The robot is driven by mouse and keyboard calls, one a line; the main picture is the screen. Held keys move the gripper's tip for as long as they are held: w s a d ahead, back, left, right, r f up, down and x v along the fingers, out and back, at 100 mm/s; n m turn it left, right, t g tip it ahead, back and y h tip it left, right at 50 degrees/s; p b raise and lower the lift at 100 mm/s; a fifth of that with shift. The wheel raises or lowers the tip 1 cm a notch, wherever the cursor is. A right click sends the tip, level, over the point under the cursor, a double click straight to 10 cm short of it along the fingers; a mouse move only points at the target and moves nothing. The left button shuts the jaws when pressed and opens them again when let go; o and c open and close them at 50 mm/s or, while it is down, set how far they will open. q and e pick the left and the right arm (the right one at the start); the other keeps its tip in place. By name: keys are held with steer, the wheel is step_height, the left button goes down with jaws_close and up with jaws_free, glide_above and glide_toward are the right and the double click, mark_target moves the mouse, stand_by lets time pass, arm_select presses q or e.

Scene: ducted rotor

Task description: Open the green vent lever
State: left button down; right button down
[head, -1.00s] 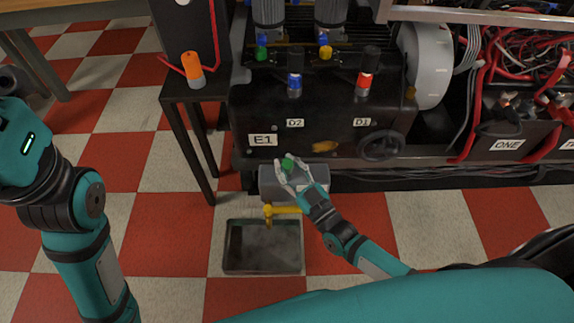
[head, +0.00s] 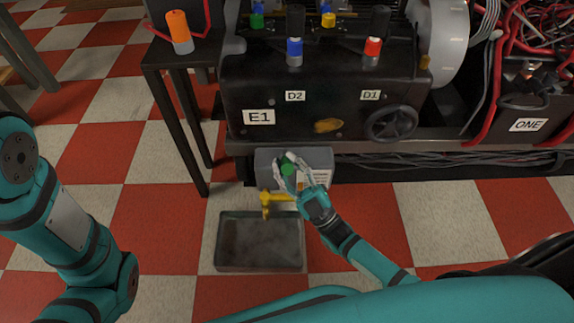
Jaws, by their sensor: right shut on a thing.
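The green vent lever (head: 288,169) shows as a small green knob in front of the grey box (head: 264,160) low on the black machine. My right gripper (head: 287,172) is shut on it, with a finger on each side of the knob. The fingers hide part of the lever, so its exact angle cannot be told. My left arm comes in at the left edge, and its gripper is out of the picture.
A yellow tap (head: 267,204) sits below the grey box, over a dark tray (head: 217,243) on the checkered floor. The black machine (head: 245,92) has a handwheel (head: 391,123) and blue and red knobs. A small black table (head: 173,60) bears an orange-topped item (head: 179,30).

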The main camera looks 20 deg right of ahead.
steer(key=shift+s+f, duration=0.1)
steer(key=shift+f, duration=0.05)
steer(key=c, duration=1.1)
jaws_free()
steer(key=shift+o, duration=0.2)
steer(key=shift+s+d+f, duration=0.1)
steer(key=v, duration=1.1)
steer(key=shift+s+d+f, duration=0.15)
steer(key=shift+s+f, duration=0.05)
